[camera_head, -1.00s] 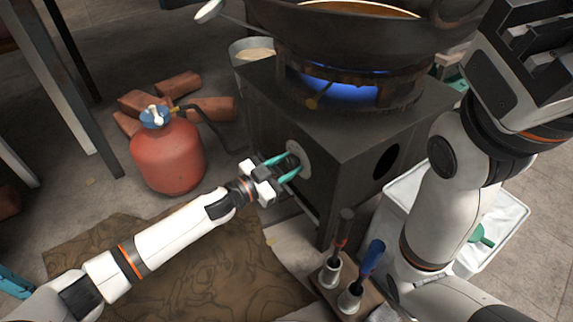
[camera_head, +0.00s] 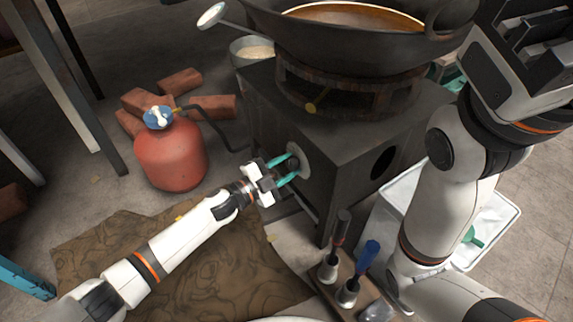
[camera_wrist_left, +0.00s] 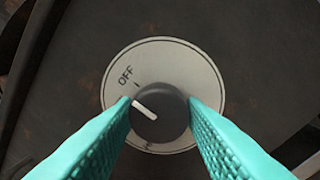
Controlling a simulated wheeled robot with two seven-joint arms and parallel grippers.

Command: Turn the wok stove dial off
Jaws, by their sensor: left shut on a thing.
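The stove dial is a dark round knob (camera_wrist_left: 160,114) on a pale disc marked OFF (camera_wrist_left: 125,74) in the left wrist view. Its white pointer line aims to the upper left, toward the OFF side. My left gripper (camera_head: 289,170) has its teal fingers on both sides of the knob and is shut on it. The stove (camera_head: 330,120) is a dark box with a burner ring (camera_head: 345,92) on top, and no blue flame shows there. The wok (camera_head: 350,40) sits on the burner with orange-brown liquid in it. My right gripper (camera_head: 535,45) is at the upper right; its jaw opening is unclear.
A red gas cylinder (camera_head: 170,155) with a hose stands left of the stove, near several bricks (camera_head: 180,82). A holder with two tools (camera_head: 340,280) is in front. A white tray (camera_head: 490,240) lies at the right.

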